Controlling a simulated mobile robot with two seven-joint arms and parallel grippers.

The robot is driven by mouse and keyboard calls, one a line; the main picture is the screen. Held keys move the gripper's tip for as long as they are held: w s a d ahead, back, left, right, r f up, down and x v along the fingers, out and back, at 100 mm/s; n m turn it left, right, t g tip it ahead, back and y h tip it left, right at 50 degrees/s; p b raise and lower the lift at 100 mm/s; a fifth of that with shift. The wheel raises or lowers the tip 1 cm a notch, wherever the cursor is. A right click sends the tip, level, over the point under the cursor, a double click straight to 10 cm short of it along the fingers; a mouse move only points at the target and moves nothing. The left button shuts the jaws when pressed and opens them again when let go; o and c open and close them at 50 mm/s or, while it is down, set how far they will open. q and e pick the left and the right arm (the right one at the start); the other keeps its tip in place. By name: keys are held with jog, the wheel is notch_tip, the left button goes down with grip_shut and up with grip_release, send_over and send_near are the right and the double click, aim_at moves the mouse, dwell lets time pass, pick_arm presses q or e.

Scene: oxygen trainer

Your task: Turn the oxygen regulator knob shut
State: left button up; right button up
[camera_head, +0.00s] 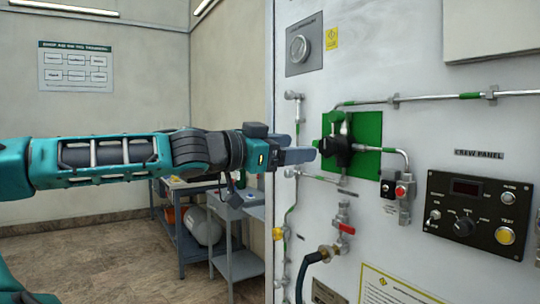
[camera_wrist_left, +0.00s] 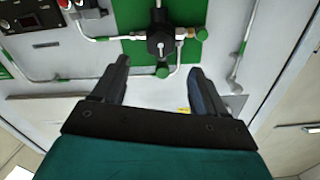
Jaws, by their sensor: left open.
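The black oxygen regulator knob (camera_head: 336,147) sits on a green plate (camera_head: 370,126) on the pale wall panel. My left gripper (camera_head: 308,153) points at it from the left, with its fingertips very close to the knob's near side. In the left wrist view the knob (camera_wrist_left: 160,42) appears beyond the fingertips and roughly centred between them. There the left gripper (camera_wrist_left: 158,66) is open, with nothing between its fingers. Whether a finger touches the knob cannot be told. My right gripper is in neither view.
Metal pipes with green bands (camera_head: 470,95) run around the plate. A small valve block with a red button (camera_head: 401,191), a red-handled valve (camera_head: 346,228) and a black control box (camera_head: 478,214) lie below and right. A grey cart (camera_head: 236,262) stands behind my arm.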

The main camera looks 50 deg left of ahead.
pick_arm(q)
jog(key=shift+s+a, duration=0.2)
jog(key=shift+s, duration=2.05)
